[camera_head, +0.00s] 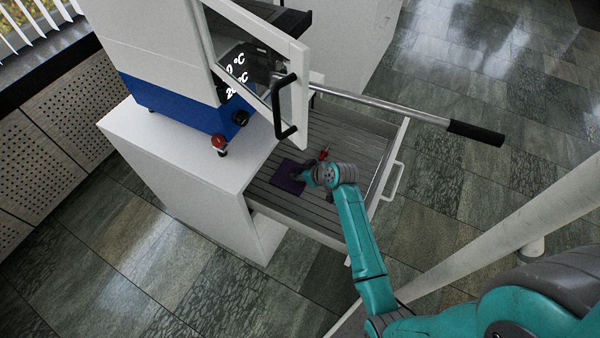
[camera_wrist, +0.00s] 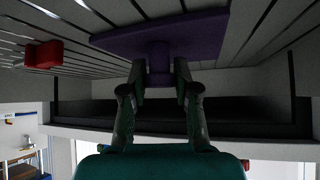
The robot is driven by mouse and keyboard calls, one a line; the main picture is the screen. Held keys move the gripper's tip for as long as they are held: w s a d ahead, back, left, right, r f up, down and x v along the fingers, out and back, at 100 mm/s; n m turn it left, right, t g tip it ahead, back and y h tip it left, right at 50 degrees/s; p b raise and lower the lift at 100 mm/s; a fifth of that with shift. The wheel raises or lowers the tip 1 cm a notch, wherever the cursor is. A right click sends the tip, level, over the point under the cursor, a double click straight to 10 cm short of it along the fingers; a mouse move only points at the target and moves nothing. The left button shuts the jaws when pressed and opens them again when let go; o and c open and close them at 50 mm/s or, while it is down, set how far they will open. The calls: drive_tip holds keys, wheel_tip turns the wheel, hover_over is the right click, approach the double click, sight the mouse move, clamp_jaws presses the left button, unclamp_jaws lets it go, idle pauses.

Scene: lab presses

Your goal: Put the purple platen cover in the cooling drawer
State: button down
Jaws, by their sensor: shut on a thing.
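The purple platen cover (camera_head: 288,179) is a flat dark plate inside the open cooling drawer (camera_head: 335,235), near its left side in the head view. My gripper (camera_head: 307,173) is shut on the cover's raised grip. The wrist view shows both fingers (camera_wrist: 160,80) on the short purple stem under the plate (camera_wrist: 190,32), and the picture is upside down there. The plate lies very close to the drawer's slatted floor (camera_wrist: 90,18); I cannot tell whether it touches. The drawer is pulled well out of the white cabinet (camera_head: 185,150).
A small red object (camera_head: 323,154) lies in the drawer behind my gripper. It also shows in the wrist view (camera_wrist: 43,54). The press door (camera_head: 292,85) hangs open above, and a long lever with a black grip (camera_head: 477,132) reaches out over the drawer. The drawer's right part is clear.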

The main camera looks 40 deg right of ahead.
drive_tip(key=shift+f, duration=0.15)
drive_tip(key=c, duration=0.9)
unclamp_jaws()
drive_tip(key=shift+o, duration=0.2)
drive_tip(key=v, duration=1.2)
